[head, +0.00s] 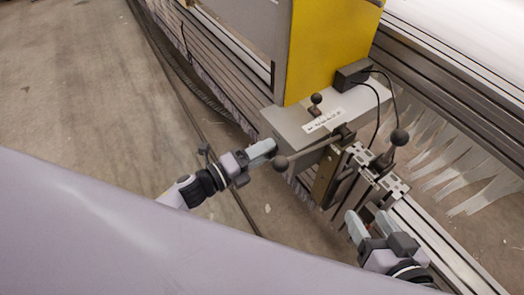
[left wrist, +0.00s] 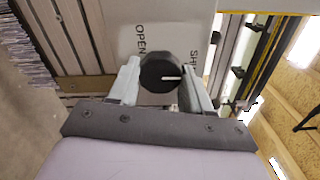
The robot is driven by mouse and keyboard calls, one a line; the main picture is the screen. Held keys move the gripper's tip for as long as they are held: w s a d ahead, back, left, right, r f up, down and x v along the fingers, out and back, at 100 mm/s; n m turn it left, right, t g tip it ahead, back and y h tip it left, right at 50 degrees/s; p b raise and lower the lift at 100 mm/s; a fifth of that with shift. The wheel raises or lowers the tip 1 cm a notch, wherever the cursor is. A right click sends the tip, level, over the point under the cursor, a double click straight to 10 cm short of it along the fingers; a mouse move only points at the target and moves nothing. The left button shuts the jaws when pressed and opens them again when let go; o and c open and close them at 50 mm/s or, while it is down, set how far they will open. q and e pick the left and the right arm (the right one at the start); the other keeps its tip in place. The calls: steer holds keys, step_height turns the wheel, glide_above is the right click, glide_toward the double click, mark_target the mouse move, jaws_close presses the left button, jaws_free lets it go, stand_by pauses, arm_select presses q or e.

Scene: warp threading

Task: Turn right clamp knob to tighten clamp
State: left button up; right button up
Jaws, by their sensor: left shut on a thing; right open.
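The clamp knob (left wrist: 160,74) is round and black with a white pointer line, on a pale grey panel (left wrist: 135,40) lettered OPEN and, partly hidden, SH. The pointer lies level and points right, towards the SH side. My left gripper (left wrist: 158,88) is shut on the knob, one finger on each side. In the head view my left gripper (head: 270,150) reaches the grey machine head's near left side, and the knob is hidden there. My right gripper (head: 370,220) is open and apart from things, below the metal clamp bars (head: 375,170).
A lever with a dark ball end (head: 281,162) sticks out close to my left fingertips. Another ball-ended lever (head: 399,138) stands at the right. A yellow panel (head: 330,45) rises behind. White threads (head: 470,180) hang at the right. Open floor (head: 80,90) lies left.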

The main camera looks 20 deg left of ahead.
arm_select(q)
steer(key=o, duration=1.1)
steer(key=shift+c, duration=0.2)
steer(key=p+v, duration=0.1)
steer(key=v, duration=0.6)
arm_select(e)
steer(key=shift+s+d+h, duration=0.3)
steer(key=shift+d+h, duration=0.1)
steer(key=shift+d, duration=0.25)
arm_select(q)
steer(key=shift+s+a, duration=0.1)
